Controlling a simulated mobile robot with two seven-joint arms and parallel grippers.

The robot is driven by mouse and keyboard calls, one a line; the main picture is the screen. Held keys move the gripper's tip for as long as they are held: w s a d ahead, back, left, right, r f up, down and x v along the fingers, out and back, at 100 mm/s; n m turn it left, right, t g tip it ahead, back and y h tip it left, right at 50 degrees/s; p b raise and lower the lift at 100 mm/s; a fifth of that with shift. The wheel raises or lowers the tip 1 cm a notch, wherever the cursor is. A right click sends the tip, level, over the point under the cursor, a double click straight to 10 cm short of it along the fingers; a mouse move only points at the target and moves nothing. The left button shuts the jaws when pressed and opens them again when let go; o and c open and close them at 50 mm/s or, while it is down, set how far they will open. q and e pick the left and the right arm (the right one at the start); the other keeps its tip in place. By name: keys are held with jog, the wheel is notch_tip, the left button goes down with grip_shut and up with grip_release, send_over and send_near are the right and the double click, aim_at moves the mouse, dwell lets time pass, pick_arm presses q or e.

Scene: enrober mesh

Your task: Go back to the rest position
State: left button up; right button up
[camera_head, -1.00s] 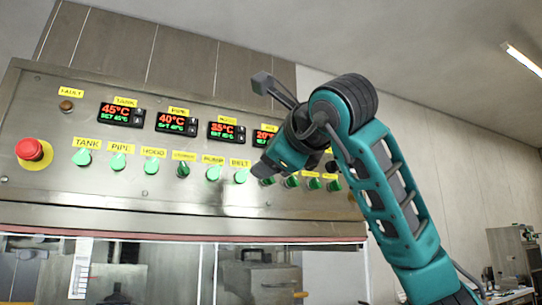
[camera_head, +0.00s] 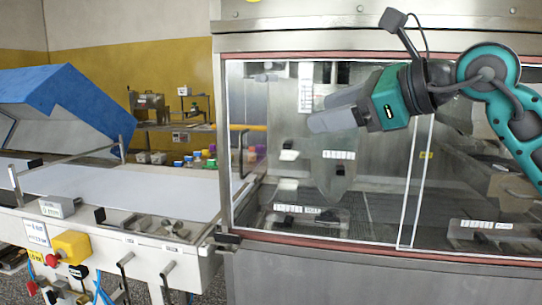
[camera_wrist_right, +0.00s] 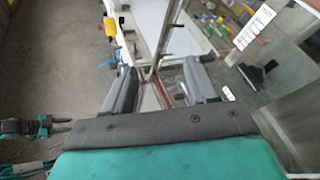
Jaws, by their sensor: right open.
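My right gripper (camera_head: 320,111) is in front of the enrober's glass window in the head view, its fingers pointing left. Its arm comes in from the right edge. In the right wrist view its two grey fingers (camera_wrist_right: 163,85) stand apart with nothing held between them. A teal and dark arm end, which looks like my left gripper (camera_wrist_right: 58,126), shows small at the left edge of the right wrist view. Its fingers are too small to read. The left arm does not show in the head view.
The enrober's steel front (camera_head: 340,280) and glass window (camera_head: 385,205) lie behind my right arm. A white conveyor belt (camera_head: 130,188) runs at the left, with a blue hood (camera_head: 75,105) above it. A yellow box with a red button (camera_head: 71,247) juts from the conveyor's front. Grey floor (camera_wrist_right: 60,50) is open at the left of the wrist view.

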jog(key=s+a+f+m+g+y, duration=0.35)
jog(key=a+f+m+y, duration=0.3)
jog(key=f+y, duration=0.35)
jog(key=s+d+f+m+t+h+p, duration=0.15)
jog(key=d+f+m+t+h, duration=0.35)
jog(key=f+m, duration=0.65)
jog(key=s+d+f+m+t+h, duration=0.25)
jog(key=f+m+h, duration=0.35)
jog(key=f+m, duration=0.5)
jog(key=s+d+f+m+t+h, duration=0.1)
jog(key=d+f+m+t+h, duration=0.35)
jog(key=f+m, duration=0.7)
jog(key=s+d+f+m+g+h, duration=0.2)
jog(key=s+f+m+g, duration=0.5)
jog(key=s+f, duration=0.4)
jog(key=shift+s+d+f+m+h, duration=0.2)
jog(key=shift+s+f+m+h, duration=0.15)
jog(key=shift+s+h, duration=0.5)
jog(key=shift+s, duration=0.1)
